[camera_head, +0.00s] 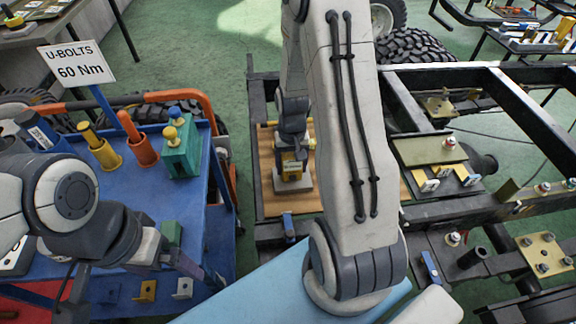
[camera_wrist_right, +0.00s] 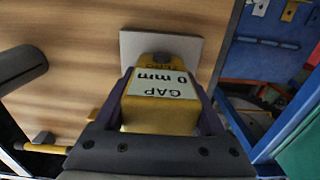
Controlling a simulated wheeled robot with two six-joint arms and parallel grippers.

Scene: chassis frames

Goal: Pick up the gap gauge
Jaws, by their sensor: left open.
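The gap gauge (camera_head: 291,167) is a small yellow block with a white label, over a pale square plate on the wooden board in the head view. In the right wrist view the gap gauge (camera_wrist_right: 160,112) fills the space between the fingers, its "GAP 0 mm" label upside down. My right gripper (camera_wrist_right: 160,88) has a finger flush along each side of it, with no gap visible, and looks shut on it. I cannot tell whether the gauge touches the plate. My left gripper (camera_head: 193,266) is open over the blue cart, away from the gauge.
The wooden board (camera_head: 271,200) lies within the black chassis frame (camera_head: 470,72). The blue cart (camera_head: 95,200) at left carries colored holders and a U-bolts sign (camera_head: 77,62). My right arm hides the middle of the frame.

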